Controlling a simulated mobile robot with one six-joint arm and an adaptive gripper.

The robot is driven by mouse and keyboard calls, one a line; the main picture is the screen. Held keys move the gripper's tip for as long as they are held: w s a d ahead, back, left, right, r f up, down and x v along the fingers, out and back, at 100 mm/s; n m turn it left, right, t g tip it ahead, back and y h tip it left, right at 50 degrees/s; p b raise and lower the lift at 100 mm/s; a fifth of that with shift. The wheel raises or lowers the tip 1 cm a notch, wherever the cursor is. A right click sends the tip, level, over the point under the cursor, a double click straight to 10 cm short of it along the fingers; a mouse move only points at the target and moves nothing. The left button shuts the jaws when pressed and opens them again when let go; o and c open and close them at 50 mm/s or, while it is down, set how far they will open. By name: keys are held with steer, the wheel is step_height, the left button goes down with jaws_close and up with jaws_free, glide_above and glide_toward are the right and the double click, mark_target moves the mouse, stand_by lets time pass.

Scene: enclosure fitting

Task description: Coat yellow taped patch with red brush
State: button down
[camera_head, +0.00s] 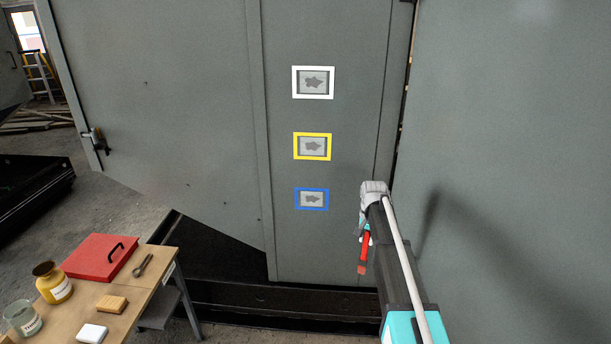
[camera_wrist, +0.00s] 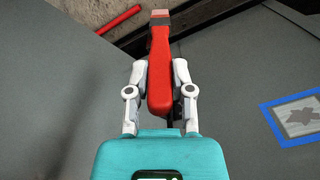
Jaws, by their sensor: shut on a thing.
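The yellow taped patch (camera_head: 312,134) is the middle of three framed patches on the grey metal panel, with a grey, dark-blotched centre. The red brush (camera_head: 364,250) hangs from my gripper, bristles down, below and right of the patch in the head view and apart from it. In the wrist view, my gripper (camera_wrist: 160,85) is shut on the handle of the red brush (camera_wrist: 161,75), with the bristle end (camera_wrist: 160,15) pointing away. The fingers mostly hide behind my arm in the head view. Whether the bristles carry coating cannot be told.
A white taped patch (camera_head: 313,69) is above and a blue taped patch (camera_head: 311,207) below; the blue one also shows in the wrist view (camera_wrist: 270,118). A wooden table (camera_head: 142,306) at lower left holds a red box (camera_head: 95,257), jars, a sponge-like block and a white block.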

steer(key=w+a+r+m+t+y+p, duration=0.3)
steer(key=w+a+r+m+t+y, duration=0.25)
steer(key=a+r+m, duration=0.35)
steer(key=a+r+m+t+h+p, duration=0.1)
steer(key=a+r+m+t, duration=0.3)
steer(key=a+r+t, duration=0.6)
steer(key=shift+w+a+r+m+p, duration=0.3)
steer(key=shift+a+r+p, duration=0.15)
steer(key=shift+a+r, duration=0.3)
steer(key=shift+w, duration=0.15)
steer(key=shift+w, duration=2.85)
steer(key=shift+w+d, duration=0.1)
steer(key=shift+w, duration=0.75)
